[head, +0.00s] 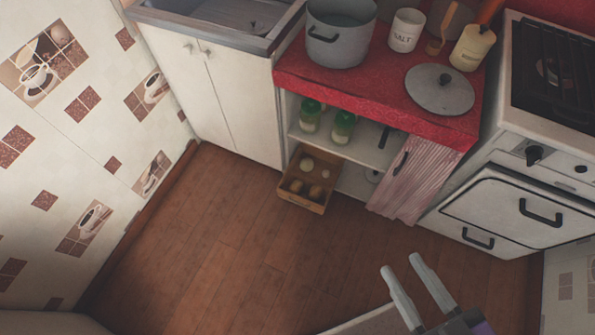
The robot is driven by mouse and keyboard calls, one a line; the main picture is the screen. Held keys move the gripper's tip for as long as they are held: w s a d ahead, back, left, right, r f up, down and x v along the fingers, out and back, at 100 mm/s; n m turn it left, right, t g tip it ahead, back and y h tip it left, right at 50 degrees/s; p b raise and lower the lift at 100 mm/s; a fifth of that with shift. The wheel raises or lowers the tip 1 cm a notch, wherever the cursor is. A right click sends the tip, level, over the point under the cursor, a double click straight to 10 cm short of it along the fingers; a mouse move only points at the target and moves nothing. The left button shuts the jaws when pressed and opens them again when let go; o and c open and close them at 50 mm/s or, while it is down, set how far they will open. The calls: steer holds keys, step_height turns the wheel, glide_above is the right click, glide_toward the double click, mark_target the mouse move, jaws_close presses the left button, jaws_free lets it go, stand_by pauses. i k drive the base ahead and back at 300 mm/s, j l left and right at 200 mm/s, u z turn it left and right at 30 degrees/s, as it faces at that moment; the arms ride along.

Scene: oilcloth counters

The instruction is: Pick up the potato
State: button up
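A small wooden crate (301,201) stands on the floor against the lower shelf of the red-topped cabinet. Several small rounded items lie in it, some pale and some brown. A brown one (315,191) near the front looks like a potato, but it is small and dim. My gripper (400,263) shows at the bottom right, with two pale fingers spread apart and nothing seen between them. It is well apart from the crate, nearer to me and to the right in the picture.
The red counter (387,103) carries a pot (340,45), a salt jar (405,30) and a lid (440,90). Green-lidded jars (310,116) stand on the shelf. A striped curtain (415,178) hangs right of the crate, beside the stove (520,210). The wooden floor (220,240) is clear.

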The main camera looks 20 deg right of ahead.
mark_target(296, 186)
steer(key=i+j+u, duration=0.1)
steer(key=i+u, duration=0.25)
steer(key=i, duration=0.3)
steer(key=i+l+u, duration=0.1)
steer(key=i+u, duration=0.3)
steer(key=i, duration=0.25)
